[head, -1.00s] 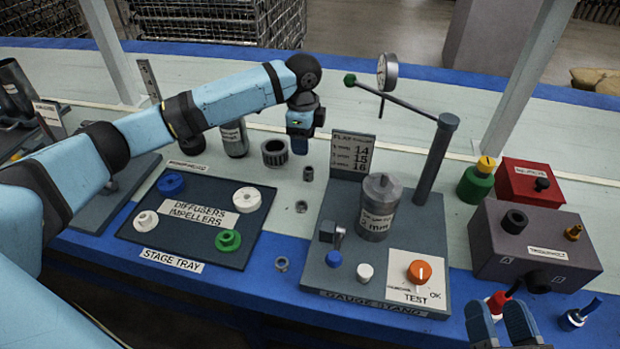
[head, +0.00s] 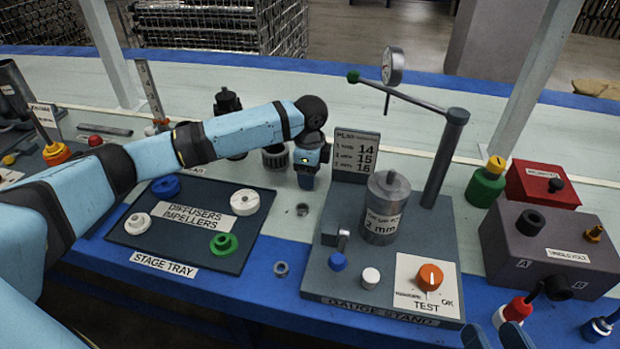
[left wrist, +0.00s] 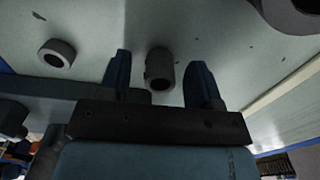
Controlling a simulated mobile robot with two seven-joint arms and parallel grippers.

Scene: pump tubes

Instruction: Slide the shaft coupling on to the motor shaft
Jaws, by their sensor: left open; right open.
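In the left wrist view a small dark grey hollow cylinder (left wrist: 160,70), which looks like the shaft coupling, stands between the two spread fingers. My left gripper (left wrist: 160,84) is open and a gap shows on both sides of the cylinder. I cannot pick out the motor shaft with certainty. A dark motor-like body (head: 228,101) stands behind my left arm, partly hidden. My right gripper (head: 497,338) is open and empty at the bottom edge, cut off by the frame.
The stage tray (head: 165,247) lies left of my gripper, the gauge stand (head: 322,272) with its upright post to the right. The plan card (head: 355,155) is very near.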

